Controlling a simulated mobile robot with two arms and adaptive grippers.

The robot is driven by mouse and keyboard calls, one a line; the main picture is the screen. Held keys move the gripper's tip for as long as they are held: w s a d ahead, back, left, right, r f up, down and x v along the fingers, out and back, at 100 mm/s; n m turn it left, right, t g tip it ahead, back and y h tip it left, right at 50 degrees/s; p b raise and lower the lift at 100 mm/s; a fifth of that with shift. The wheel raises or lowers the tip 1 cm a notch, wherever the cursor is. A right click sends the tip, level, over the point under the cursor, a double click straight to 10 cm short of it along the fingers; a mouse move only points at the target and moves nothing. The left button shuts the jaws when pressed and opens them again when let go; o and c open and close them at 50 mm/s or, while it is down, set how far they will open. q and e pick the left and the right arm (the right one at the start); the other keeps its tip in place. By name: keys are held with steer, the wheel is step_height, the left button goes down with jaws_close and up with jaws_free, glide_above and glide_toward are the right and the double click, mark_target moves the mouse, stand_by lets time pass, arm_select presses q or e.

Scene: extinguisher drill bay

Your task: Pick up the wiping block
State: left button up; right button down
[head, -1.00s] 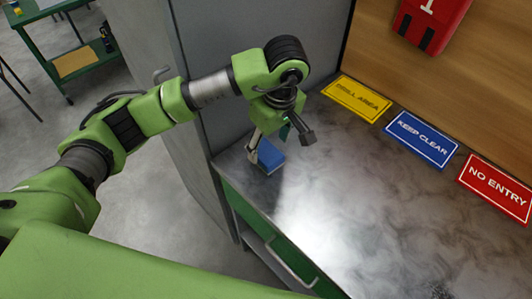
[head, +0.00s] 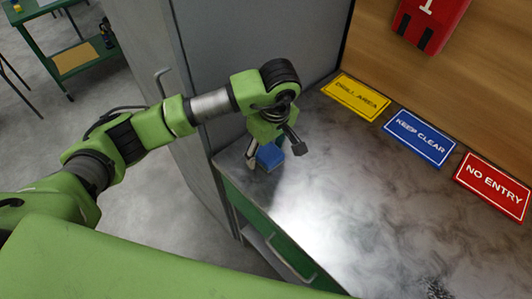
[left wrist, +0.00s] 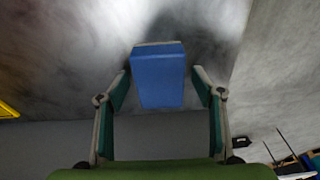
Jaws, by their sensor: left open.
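The wiping block (head: 270,156) is a small blue block with a pale layer at its base. It sits on the grey worktop (head: 330,215) near its left corner. It also shows in the left wrist view (left wrist: 159,78), between the fingers. My left gripper (head: 276,154) is open, pointing down, with one finger on each side of the block. In the left wrist view the fingers (left wrist: 160,93) stand apart, with a gap showing on both sides of the block. My right gripper is not in view.
Yellow (head: 357,97), blue (head: 419,137) and red (head: 493,186) sign plates lie along the worktop's back. A red box (head: 428,22) hangs on the wooden wall. A grey cabinet side (head: 255,50) stands behind my left arm. The middle of the worktop is clear.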

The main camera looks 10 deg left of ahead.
arm_select(q)
steer(key=shift+f+b, duration=0.15)
steer(key=shift+b, duration=0.15)
stand_by(0.4)
steer(key=c, duration=1.3)
